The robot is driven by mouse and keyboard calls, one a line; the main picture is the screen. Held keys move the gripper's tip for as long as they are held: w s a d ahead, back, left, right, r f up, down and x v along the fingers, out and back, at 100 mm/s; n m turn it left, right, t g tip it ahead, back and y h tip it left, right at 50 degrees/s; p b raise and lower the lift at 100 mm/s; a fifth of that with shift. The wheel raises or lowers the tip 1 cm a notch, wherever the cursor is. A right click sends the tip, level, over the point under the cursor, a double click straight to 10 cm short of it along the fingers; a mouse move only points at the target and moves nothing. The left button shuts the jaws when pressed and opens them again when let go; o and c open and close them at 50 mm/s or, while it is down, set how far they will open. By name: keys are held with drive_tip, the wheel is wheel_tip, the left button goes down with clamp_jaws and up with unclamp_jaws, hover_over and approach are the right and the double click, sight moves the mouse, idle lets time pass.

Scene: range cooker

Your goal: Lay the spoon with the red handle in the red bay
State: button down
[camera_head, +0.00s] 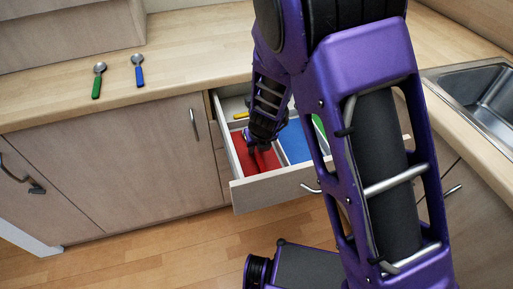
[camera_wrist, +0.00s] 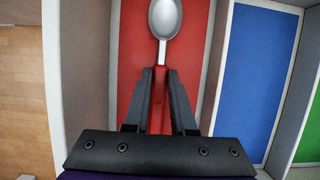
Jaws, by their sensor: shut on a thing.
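The spoon with the red handle (camera_wrist: 160,82) shows in the wrist view, its silver bowl pointing away from my gripper. My gripper (camera_wrist: 160,75) is shut on the red handle. The spoon is over the red bay (camera_wrist: 196,28) of the open drawer, lined up along its length; I cannot tell whether it touches the floor of the bay. In the head view my gripper (camera_head: 262,152) reaches down into the red bay (camera_head: 243,160), and the spoon's bowl is hard to make out there.
The blue bay (camera_head: 295,143) lies right of the red one, and a green bay (camera_head: 320,134) beyond it, partly behind my arm. A yellow item (camera_head: 240,115) is at the drawer's back. Green (camera_head: 97,82) and blue (camera_head: 138,72) spoons lie on the counter. A sink (camera_head: 485,100) is at right.

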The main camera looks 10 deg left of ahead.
drive_tip(key=c, duration=0.7)
unclamp_jaws()
drive_tip(key=shift+c, duration=0.2)
drive_tip(key=p+v, duration=0.6)
drive_tip(key=v, duration=0.6)
drive_tip(key=shift+r, duration=0.1)
